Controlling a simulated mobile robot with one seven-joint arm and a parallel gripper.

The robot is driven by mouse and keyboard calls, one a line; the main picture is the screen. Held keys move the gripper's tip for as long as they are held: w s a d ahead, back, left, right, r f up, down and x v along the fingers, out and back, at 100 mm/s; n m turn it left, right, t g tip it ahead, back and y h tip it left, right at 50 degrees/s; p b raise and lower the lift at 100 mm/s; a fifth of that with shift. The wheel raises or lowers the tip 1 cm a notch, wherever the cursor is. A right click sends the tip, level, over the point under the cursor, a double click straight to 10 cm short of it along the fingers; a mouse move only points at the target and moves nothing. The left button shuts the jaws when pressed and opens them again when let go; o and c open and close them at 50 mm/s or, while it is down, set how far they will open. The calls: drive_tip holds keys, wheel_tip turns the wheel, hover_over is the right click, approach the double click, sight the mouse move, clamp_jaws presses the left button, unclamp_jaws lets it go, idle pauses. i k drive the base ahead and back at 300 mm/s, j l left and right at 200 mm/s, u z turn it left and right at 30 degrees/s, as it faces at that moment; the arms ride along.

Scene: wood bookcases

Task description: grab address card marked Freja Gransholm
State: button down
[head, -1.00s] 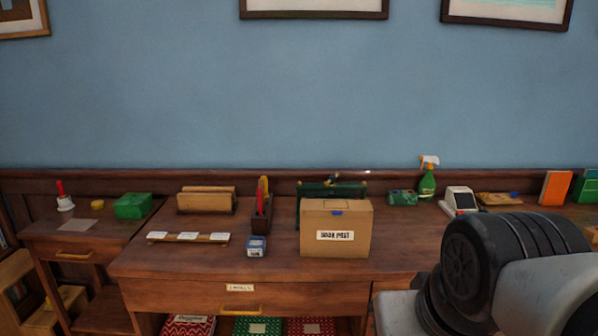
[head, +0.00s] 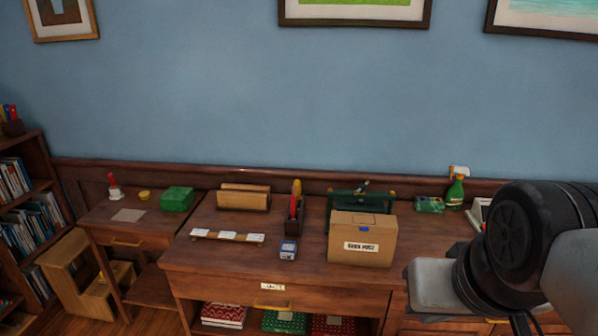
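Several small white cards (head: 228,235) stand in a row on a low wooden strip (head: 213,240) at the front left of the wooden desk (head: 310,252). Their writing is too small to read, so I cannot tell which one is marked Freja Gransholm. My arm fills the right edge of the head view, over the right part of the desk. My gripper does not show clearly, and nothing is seen held.
A cardboard box (head: 345,258), a small blue-and-white box (head: 288,250) and a pen holder (head: 295,224) stand right of the cards. A wooden holder (head: 243,197) is behind them. A side table (head: 100,225), step stool (head: 75,270) and bookcase (head: 40,190) are left.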

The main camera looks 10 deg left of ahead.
sight(197, 232)
drive_tip(key=i+j, duration=0.15)
drive_tip(key=j, duration=0.25)
drive_tip(key=i+j, duration=0.2)
drive_tip(key=j, duration=0.25)
drive_tip(key=i+j, duration=0.15)
drive_tip(key=j, duration=0.25)
drive_tip(key=i+j, duration=0.15)
drive_tip(key=j, duration=0.25)
drive_tip(key=i+j, duration=0.15)
drive_tip(key=j, duration=0.3)
drive_tip(key=i+j, duration=0.2)
drive_tip(key=j, duration=0.2)
drive_tip(key=i+j, duration=0.15)
drive_tip(key=j, duration=0.25)
drive_tip(key=i+j, duration=0.15)
drive_tip(key=j, duration=0.3)
